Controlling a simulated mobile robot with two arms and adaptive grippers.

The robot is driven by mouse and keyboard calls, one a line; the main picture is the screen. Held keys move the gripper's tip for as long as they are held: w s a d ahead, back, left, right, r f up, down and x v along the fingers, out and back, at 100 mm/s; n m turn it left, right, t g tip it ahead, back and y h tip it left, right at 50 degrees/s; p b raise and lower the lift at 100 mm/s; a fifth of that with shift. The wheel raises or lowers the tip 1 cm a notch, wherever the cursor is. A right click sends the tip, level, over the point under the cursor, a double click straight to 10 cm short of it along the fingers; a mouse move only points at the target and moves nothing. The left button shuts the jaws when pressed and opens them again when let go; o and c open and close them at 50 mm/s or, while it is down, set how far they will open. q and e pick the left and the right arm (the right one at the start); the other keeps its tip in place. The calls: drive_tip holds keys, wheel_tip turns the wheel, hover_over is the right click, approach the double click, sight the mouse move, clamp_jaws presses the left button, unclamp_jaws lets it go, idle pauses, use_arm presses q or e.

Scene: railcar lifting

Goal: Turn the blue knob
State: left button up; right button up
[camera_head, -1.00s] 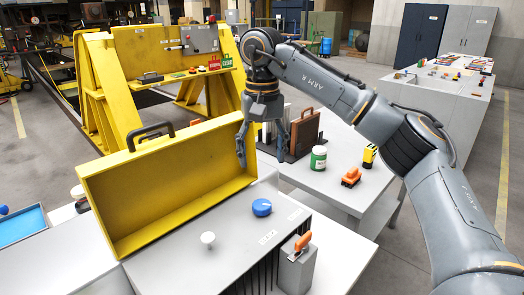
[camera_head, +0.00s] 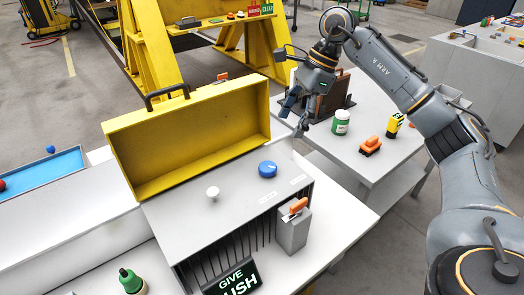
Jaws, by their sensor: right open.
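The blue knob (camera_head: 267,169) sits on the grey top of the control box (camera_head: 235,195), toward its right side. A white knob (camera_head: 213,192) stands to its left. The box's yellow lid (camera_head: 188,140) is raised behind them, with a dark handle on top. My right gripper (camera_head: 293,117) is open and empty, above and to the right of the blue knob, near the lid's right end. It is clear of the knob. My left gripper is not in view.
An orange-handled lever (camera_head: 298,206) stands at the box's front right. A lit sign (camera_head: 232,281) and a green button (camera_head: 131,281) are in front. A green-and-white jar (camera_head: 341,122) and an orange item (camera_head: 370,146) sit on the table to the right. A blue tray (camera_head: 45,175) lies left.

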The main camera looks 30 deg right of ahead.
drive_tip(key=m+p, duration=0.1)
approach(268, 166)
drive_tip(key=p+x, duration=0.1)
drive_tip(key=x, duration=0.6)
drive_tip(key=shift+w+a+f, duration=0.1)
drive_tip(key=shift+f, duration=0.1)
drive_tip(key=shift+a+f, duration=0.15)
drive_tip(key=shift+f, duration=0.35)
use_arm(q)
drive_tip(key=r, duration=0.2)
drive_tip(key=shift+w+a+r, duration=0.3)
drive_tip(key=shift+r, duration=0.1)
use_arm(e)
drive_tip(key=c, duration=1.1)
drive_tip(key=shift+f+m+t+b, duration=0.1)
drive_tip(key=shift+m+t+b, duration=0.4)
drive_tip(key=shift+m+b, duration=0.7)
drive_tip(key=shift+c, duration=0.2)
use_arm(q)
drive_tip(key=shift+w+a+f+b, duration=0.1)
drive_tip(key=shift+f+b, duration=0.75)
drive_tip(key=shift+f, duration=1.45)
use_arm(e)
drive_tip(key=shift+a+m+t+h, duration=0.1)
drive_tip(key=shift+m+t+h, duration=0.5)
drive_tip(key=shift+m, duration=1.4)
